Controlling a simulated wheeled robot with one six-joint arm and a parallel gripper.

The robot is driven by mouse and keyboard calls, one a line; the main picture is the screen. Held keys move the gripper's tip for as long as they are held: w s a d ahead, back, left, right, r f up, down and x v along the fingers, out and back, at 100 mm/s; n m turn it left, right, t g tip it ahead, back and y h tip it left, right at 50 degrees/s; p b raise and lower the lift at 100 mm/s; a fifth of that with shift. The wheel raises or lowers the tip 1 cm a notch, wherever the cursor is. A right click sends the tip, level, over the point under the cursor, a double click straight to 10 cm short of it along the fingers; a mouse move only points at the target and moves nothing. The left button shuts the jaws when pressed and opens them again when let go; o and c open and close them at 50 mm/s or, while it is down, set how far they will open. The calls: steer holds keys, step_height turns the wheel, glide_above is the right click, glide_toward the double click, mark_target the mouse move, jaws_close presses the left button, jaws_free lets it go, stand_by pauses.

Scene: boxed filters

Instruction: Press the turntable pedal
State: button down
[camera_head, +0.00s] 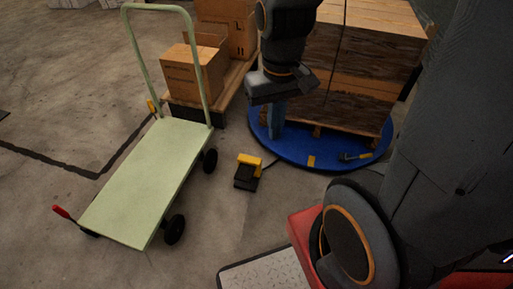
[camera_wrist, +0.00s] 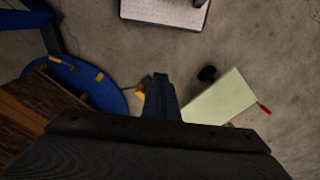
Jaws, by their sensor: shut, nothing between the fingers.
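The turntable pedal (camera_head: 247,172), yellow with a black front, sits on the concrete floor between the green cart and the blue turntable (camera_head: 292,153). A dark cable runs from it to the turntable. My gripper (camera_head: 276,134) points down with its blue fingers shut and empty. In the head view it appears above and right of the pedal, over the turntable's left edge. In the wrist view the shut fingers (camera_wrist: 160,78) stand beside the pedal (camera_wrist: 139,93) and hide part of it. Their height above the floor is hard to tell.
A wooden crate stack (camera_head: 370,70) stands on the turntable, with a small yellow-ended tool (camera_head: 354,156) at its rim. The green platform cart (camera_head: 150,178) is left of the pedal. Cardboard boxes (camera_head: 192,75) stand on a pallet behind. Floor in front of the pedal is clear.

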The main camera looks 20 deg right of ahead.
steer(key=w+f+n+b, duration=0.3)
steer(key=w+f+b, duration=0.65)
steer(key=f, duration=0.35)
steer(key=w+f+n+b, duration=0.2)
steer(key=w+f+b, duration=0.6)
steer(key=w+f, duration=0.35)
steer(key=n+b, duration=0.6)
steer(key=b, duration=1.1)
glide_above(244, 176)
step_height(244, 176, down, 31)
steer(key=shift+w+r, duration=0.1)
steer(key=shift+r, duration=0.1)
steer(key=shift+f, duration=0.1)
step_height(244, 176, down, 14)
steer(key=b, duration=0.6)
steer(key=shift+b, duration=0.4)
